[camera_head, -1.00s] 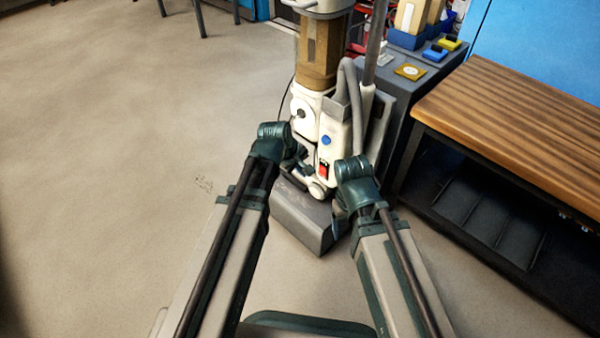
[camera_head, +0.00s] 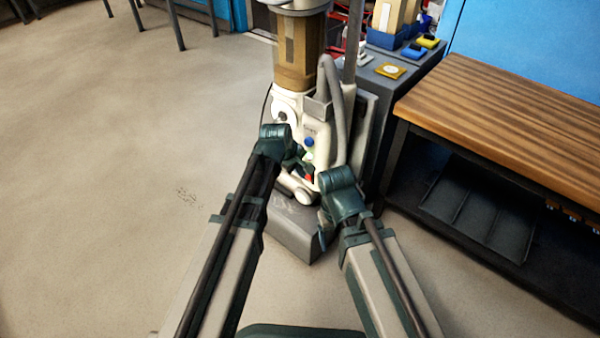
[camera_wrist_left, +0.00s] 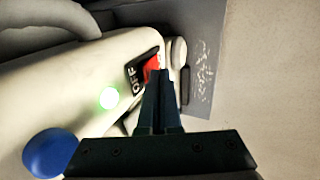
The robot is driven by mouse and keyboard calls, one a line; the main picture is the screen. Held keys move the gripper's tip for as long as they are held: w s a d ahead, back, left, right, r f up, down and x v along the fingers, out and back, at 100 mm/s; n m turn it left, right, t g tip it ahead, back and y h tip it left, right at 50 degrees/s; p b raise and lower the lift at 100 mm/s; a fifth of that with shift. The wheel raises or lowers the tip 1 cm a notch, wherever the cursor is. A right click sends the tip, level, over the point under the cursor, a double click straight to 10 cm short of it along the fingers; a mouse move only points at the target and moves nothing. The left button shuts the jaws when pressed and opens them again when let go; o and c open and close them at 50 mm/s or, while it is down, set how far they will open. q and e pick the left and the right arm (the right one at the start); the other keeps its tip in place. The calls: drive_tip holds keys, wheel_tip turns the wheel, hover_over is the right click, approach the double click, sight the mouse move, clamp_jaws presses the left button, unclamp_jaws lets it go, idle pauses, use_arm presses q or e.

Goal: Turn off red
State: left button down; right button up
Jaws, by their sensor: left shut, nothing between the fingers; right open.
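The red switch (camera_wrist_left: 152,66) sits in a black plate marked OFF on the white machine's panel. It shows as a small red patch in the head view (camera_head: 309,177), partly covered by my left gripper. My left gripper (camera_wrist_left: 160,76) is shut and empty, its fingertips over the lower right edge of the red switch; whether they touch I cannot tell. In the head view my left gripper (camera_head: 300,164) is at the machine's front. My right gripper (camera_head: 324,232) is lower, beside the machine's grey base, its fingers mostly hidden.
A glowing green light (camera_wrist_left: 109,98) and a blue knob (camera_wrist_left: 50,153) are on the same panel. The machine's grey base (camera_head: 292,228) stands on the floor. A wooden-topped bench (camera_head: 500,100) is at the right. The floor at the left is clear.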

drive_tip(key=shift+r, duration=0.25)
drive_tip(key=shift+r+p, duration=0.7)
drive_tip(key=shift+p, duration=0.15)
